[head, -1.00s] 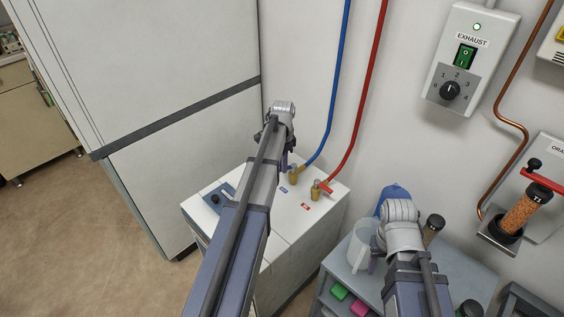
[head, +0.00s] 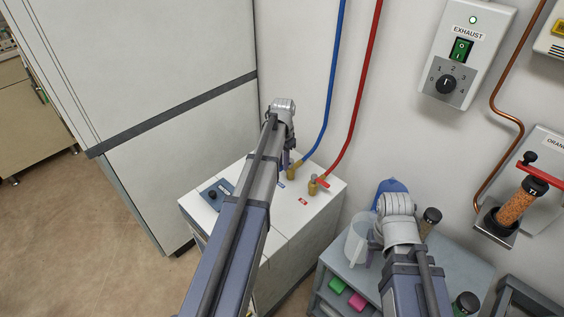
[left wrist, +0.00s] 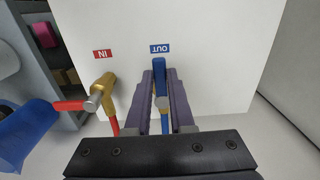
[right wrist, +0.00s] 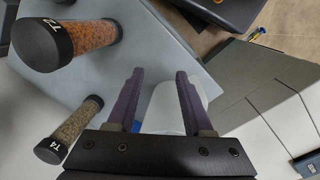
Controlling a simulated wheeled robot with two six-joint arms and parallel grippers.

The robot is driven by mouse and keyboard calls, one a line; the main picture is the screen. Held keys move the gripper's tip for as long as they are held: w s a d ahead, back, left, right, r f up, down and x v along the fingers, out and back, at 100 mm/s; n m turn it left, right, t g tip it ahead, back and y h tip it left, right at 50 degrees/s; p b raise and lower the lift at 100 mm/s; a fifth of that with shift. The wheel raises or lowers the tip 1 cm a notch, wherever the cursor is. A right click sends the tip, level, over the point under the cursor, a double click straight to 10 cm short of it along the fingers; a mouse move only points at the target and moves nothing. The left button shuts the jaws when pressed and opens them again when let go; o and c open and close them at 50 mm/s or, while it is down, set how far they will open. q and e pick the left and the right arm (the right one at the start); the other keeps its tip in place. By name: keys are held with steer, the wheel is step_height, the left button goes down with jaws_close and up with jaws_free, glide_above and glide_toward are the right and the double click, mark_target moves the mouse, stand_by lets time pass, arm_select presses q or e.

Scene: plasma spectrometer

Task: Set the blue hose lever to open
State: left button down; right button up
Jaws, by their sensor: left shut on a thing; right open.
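The blue lever (left wrist: 159,72) of the OUT valve lies between the fingers of my left gripper (left wrist: 160,80), which is shut on it. In the left wrist view it points up toward the blue OUT label (left wrist: 160,48), roughly in line with the blue hose (left wrist: 165,124) below. In the head view the brass OUT valve (head: 294,169) shows at the end of the blue hose (head: 331,95); my left arm hides the lever. My right gripper (right wrist: 159,76) is open above the grey shelf unit, with a pale translucent container beyond its fingers.
The IN valve (left wrist: 104,87) with its red lever (left wrist: 69,106) stands close beside the OUT valve on the white cabinet (head: 322,203). The red hose (head: 360,100) rises beside the blue one. Tubes T2 (right wrist: 85,40) and T4 (right wrist: 76,128) stand near my right gripper.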

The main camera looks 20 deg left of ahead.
arm_select(q)
steer(key=shift+s+a, duration=0.15)
steer(key=shift+s, duration=0.05)
steer(key=c, duration=1)
jaws_free()
steer(key=shift+c, duration=0.2)
steer(key=shift+o, duration=1.3)
steer(key=shift+w, duration=0.1)
steer(key=shift+r, duration=0.15)
step_height(320, 180, up, 8)
steer(key=p, duration=0.8)
steer(key=shift+f, duration=0.2)
